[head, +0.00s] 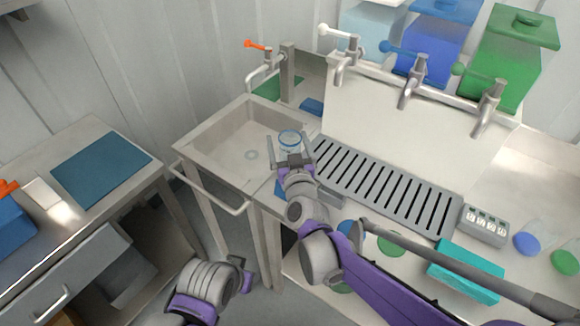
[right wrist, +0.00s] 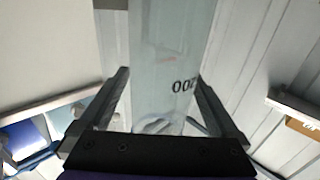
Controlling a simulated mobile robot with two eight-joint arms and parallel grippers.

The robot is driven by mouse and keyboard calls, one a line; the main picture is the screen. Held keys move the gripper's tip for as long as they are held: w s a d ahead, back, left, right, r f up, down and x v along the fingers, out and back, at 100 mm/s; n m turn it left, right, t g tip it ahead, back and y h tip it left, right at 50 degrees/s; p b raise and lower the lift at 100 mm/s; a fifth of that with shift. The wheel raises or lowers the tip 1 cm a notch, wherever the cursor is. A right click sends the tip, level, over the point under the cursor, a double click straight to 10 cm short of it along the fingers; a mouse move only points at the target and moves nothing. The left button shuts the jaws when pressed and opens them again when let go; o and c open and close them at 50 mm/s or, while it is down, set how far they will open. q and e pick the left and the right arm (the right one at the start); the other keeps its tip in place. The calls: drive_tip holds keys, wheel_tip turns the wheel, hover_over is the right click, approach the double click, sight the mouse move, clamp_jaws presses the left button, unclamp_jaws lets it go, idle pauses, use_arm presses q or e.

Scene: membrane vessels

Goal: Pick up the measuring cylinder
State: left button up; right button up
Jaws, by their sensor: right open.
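The measuring cylinder (head: 290,138) is clear, with a bluish rim, and shows at the right side of the sink in the head view. In the right wrist view the clear cylinder (right wrist: 165,65) fills the middle, with dark printed digits on its wall. My right gripper (head: 289,148) is open, with one finger on each side of the cylinder. In the right wrist view a gap shows between the left finger and the wall; contact on the right cannot be told. The cylinder's lower part is hidden by my gripper in the head view. My left gripper is not in view; part of my left arm shows at the bottom.
The sink (head: 216,139) lies left of the cylinder. A slotted drain grate (head: 385,187), taps (head: 411,82) and coloured tanks (head: 513,55) stand to the right and behind. A teal box (head: 465,270) lies near my right arm. A side table with a blue mat (head: 100,168) is at left.

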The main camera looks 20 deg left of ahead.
clamp_jaws()
idle(0.3)
